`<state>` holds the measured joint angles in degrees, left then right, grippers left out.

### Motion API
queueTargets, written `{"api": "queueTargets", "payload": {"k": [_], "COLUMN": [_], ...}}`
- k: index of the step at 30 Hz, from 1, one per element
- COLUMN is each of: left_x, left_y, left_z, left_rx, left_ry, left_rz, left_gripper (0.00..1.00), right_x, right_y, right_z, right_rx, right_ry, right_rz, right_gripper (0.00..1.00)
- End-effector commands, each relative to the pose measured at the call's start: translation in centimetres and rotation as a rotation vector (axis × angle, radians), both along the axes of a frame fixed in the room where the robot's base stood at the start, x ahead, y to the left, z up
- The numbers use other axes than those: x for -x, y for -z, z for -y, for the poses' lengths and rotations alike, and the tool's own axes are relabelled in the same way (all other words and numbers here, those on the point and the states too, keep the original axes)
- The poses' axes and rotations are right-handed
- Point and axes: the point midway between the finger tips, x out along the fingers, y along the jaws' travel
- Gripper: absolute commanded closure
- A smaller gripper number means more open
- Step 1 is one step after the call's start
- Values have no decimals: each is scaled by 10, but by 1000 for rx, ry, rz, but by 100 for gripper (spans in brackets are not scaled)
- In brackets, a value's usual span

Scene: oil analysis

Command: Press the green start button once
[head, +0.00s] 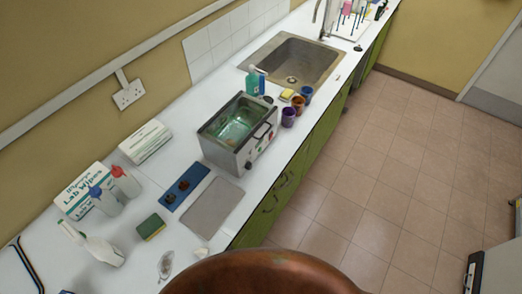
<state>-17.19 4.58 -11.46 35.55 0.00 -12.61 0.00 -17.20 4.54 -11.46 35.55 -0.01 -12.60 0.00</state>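A metal bath (213,142) with a clear basin of greenish liquid stands on the white bench, its front panel facing the floor side. Small controls show on that panel, with a dark knob (249,165) near its lower left end. The green start button is too small to pick out surely among them. Neither of my grippers is in view, and nothing is seen touching the panel.
A sink (292,62) lies beyond the bath. Small coloured pots (288,117) and a teal bottle (252,81) stand beside it. A grey mat (212,208), sponge (151,227) and bottles (126,182) lie nearer. A brown rounded shape blocks the bottom.

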Motion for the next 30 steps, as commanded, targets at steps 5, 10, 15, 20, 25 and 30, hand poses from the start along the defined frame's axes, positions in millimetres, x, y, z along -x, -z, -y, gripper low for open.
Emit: {"api": "queueTargets", "payload": {"k": [5, 10, 15, 20, 25, 30], "left_x": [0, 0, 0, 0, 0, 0], "left_y": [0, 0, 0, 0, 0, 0], "left_z": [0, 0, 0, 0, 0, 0], "left_rx": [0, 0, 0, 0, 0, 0], "left_ry": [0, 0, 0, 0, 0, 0], "left_rz": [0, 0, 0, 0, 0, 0], "left_gripper": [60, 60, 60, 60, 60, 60], "right_x": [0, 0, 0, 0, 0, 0], "right_y": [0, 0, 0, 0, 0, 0], "right_z": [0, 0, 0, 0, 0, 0], "right_rx": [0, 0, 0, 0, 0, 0], "right_ry": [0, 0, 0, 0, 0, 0], "right_rz": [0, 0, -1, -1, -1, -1], "right_gripper": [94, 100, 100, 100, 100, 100]}}
